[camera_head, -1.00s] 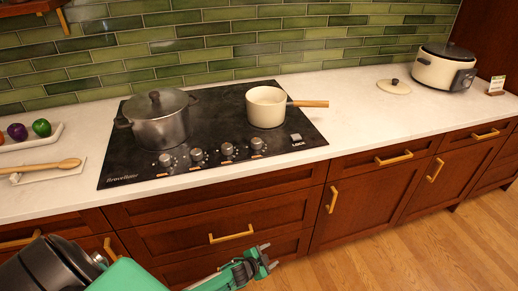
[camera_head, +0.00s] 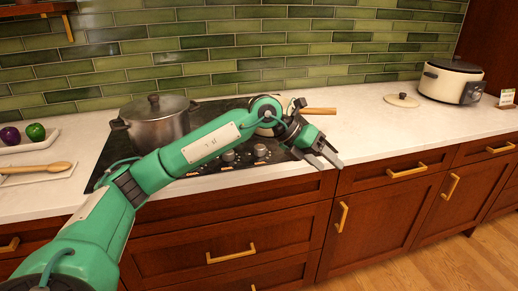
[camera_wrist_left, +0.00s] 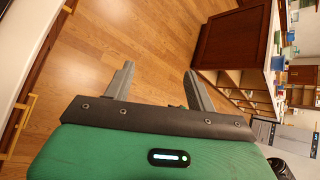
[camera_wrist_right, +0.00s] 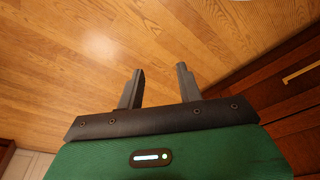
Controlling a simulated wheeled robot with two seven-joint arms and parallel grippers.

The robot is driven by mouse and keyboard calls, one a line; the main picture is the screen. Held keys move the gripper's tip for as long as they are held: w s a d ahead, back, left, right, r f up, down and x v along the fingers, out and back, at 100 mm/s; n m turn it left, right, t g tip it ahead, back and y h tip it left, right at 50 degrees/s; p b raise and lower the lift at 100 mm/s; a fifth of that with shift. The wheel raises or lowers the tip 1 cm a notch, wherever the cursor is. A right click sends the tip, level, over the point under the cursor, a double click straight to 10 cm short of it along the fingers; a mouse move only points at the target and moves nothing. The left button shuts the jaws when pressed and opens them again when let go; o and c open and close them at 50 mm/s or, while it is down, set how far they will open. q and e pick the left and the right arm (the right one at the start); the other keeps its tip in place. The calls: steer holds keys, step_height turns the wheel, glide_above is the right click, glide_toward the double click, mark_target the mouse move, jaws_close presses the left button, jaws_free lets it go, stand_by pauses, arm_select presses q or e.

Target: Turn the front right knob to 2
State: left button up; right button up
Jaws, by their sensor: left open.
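The black cooktop (camera_head: 107,163) is set in the white counter, with a row of knobs along its front edge. The rightmost knob (camera_head: 260,151) and the knob left of it (camera_head: 228,156) show just past my left forearm; the other knobs are hidden by the arm. The pointer settings are too small to read. My left gripper (camera_head: 331,166) is open and empty, in front of the cooktop's right end and apart from the knobs. Its open fingers also show in the left wrist view (camera_wrist_left: 158,68), over floor. My right gripper (camera_wrist_right: 160,68) is open and empty above the wooden floor.
A grey lidded pot (camera_head: 157,124) stands on the cooktop's left. A cream saucepan is mostly behind my left arm, its wooden handle (camera_head: 318,111) pointing right. A rice cooker (camera_head: 450,80) and a lid (camera_head: 402,100) stand right. The counter between is clear.

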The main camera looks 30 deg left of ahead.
arm_select(q)
steer(key=w+a+r+n+y, duration=0.1)
steer(key=a+r+y, duration=0.15)
steer(key=a, duration=0.35)
steer(key=a+r+n+y, duration=0.1)
steer(key=a+y, duration=0.2)
steer(key=a, duration=0.2)
steer(key=n+y, duration=0.2)
steer(key=y, duration=0.2)
glide_toward(259, 147)
steer(key=x, duration=0.9)
steer(key=shift+d+f, duration=0.1)
arm_select(e)
steer(key=shift+s+a+f, duration=0.1)
steer(key=shift+f, duration=0.5)
steer(key=shift+s+a+f, duration=0.1)
steer(key=shift+f, duration=0.5)
arm_select(q)
steer(key=c, duration=1)
arm_select(e)
steer(key=shift+w, duration=0.1)
